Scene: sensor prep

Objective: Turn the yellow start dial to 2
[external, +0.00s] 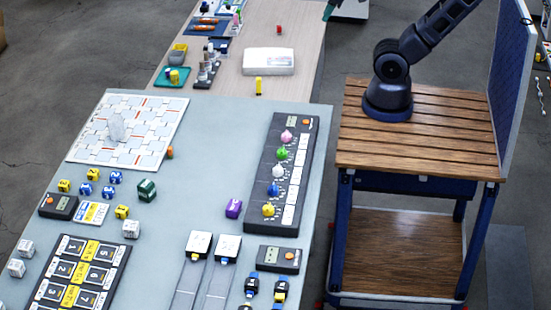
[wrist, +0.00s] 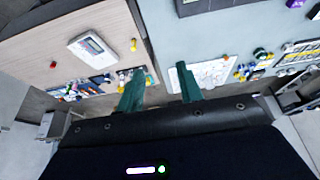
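The yellow start dial (external: 268,209) is the nearest knob in a column on a long dark panel (external: 262,150) on the grey table. Blue, white, green and pink knobs sit above it in the external view. Which way its pointer faces is too small to read. My gripper (wrist: 160,70) shows two green fingers spread apart with nothing between them. In the external view only a green fingertip shows at the top edge, far from the dial. The wrist view shows part of a dark panel at its top edge, but I cannot make out the yellow dial there.
A small dark box with a display (external: 278,259) stands just in front of the panel. A purple block (external: 234,208) lies to its left. A white device (external: 268,61) and a yellow block (external: 258,86) are on the wooden table behind.

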